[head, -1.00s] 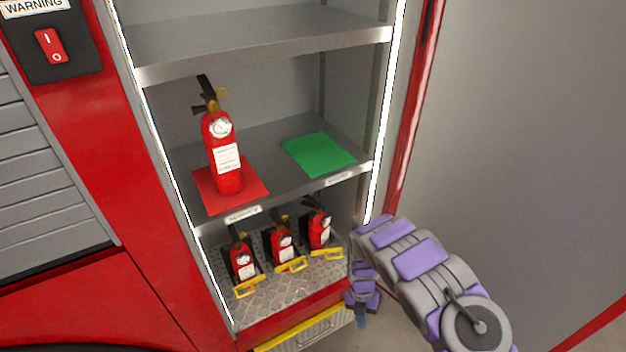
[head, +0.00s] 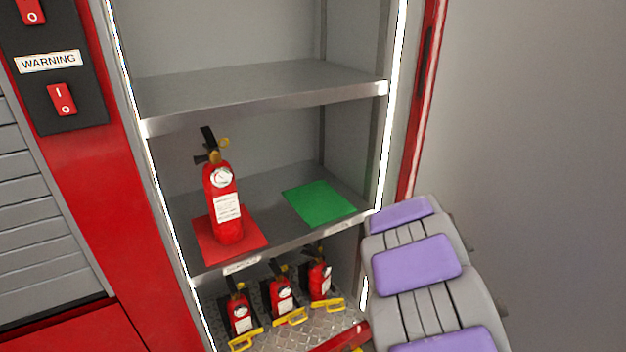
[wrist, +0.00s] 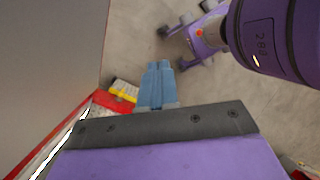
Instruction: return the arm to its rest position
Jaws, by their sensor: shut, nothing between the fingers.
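My gripper (wrist: 157,84) shows in the wrist view as two blue-grey fingers side by side, shut with nothing between them. It points down toward the grey floor (wrist: 150,35), clear of the shelves. In the head view only my grey and purple arm links show, at the lower right beside the cabinet's right edge; the gripper itself is out of that view.
A red extinguisher (head: 224,205) stands upright on a red mat (head: 255,240) on the middle shelf. A green mat (head: 320,202) beside it is empty. Several smaller extinguishers (head: 281,295) stand below behind yellow clips. A grey panel (head: 530,120) is at right.

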